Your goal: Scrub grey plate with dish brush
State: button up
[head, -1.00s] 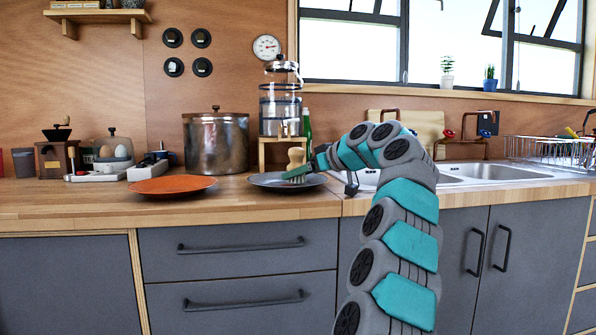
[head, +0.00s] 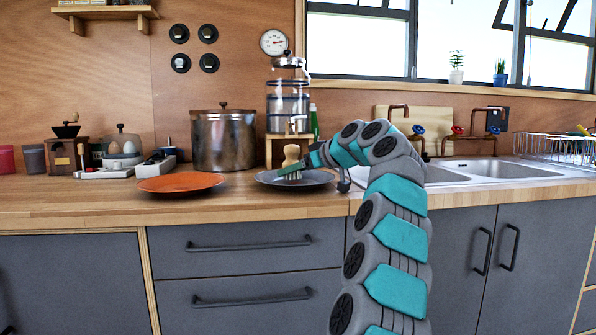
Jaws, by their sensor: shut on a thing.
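The grey plate (head: 322,180) lies on the wooden counter in front of the water dispenser. The dish brush (head: 291,156) has a light wooden knob and pale bristles and is over the left half of the plate. The bristles look to be at the plate's surface, but I cannot tell for certain that they touch. My gripper (head: 300,165) reaches in from the right, low over the plate, and is shut on the dish brush. The fingertips are small and partly hidden by the brush.
An orange plate (head: 180,183) lies just left of the grey plate. A large metal pot (head: 223,142) and a glass dispenser (head: 288,105) stand behind. The sink (head: 500,170) and a wire dish rack (head: 555,148) are to the right. The counter's front strip is clear.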

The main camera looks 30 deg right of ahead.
jog(key=shift+s+a+r+b, duration=0.1)
jog(key=shift+a+b, duration=0.5)
jog(key=shift+a, duration=0.4)
jog(key=shift+s+a+b, duration=0.55)
jog(key=shift+s+b, duration=0.3)
jog(key=shift+b, duration=0.2)
jog(key=shift+s+d+f+b, duration=0.1)
jog(key=shift+s+f+b, duration=0.1)
jog(key=shift+s+b, duration=0.7)
jog(key=shift+s+d, duration=0.7)
jog(key=shift+d, duration=0.1)
jog(key=shift+w+d+p, duration=0.15)
jog(key=shift+d+p, duration=0.45)
jog(key=shift+d, duration=0.05)
jog(key=shift+d+f, duration=0.25)
jog(key=shift+d, duration=0.1)
